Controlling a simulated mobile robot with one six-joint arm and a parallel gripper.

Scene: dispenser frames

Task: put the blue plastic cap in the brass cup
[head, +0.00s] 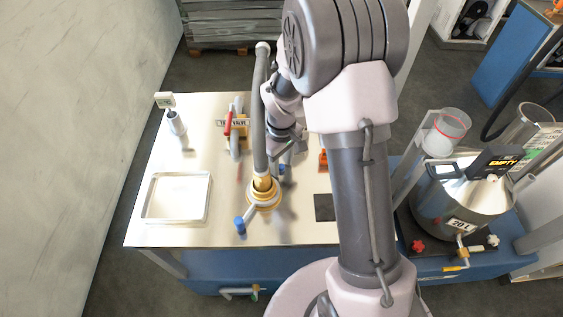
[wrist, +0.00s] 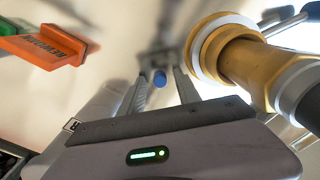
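My gripper (wrist: 160,76) points down at the pale bench top, its two fingers apart. A small blue piece, apparently the blue plastic cap (wrist: 160,79), shows between the fingertips with a gap on either side; its exact depth is unclear. In the head view my gripper (head: 287,160) is partly hidden by my arm, and a blue spot by it (head: 281,169) may be the cap. A brass fitting (wrist: 240,62) with a white collar stands close to the right of my fingers; it shows in the head view (head: 263,186) under a grey hose. I cannot make out a separate brass cup.
An orange labelled block (wrist: 45,46) lies left of my fingers. A blue-knobbed lever (head: 240,224) sticks out from the brass fitting. A shallow tray (head: 148,212) stands at the bench's left. A steel tank (head: 462,205) stands at the right. The bench's left front is fairly clear.

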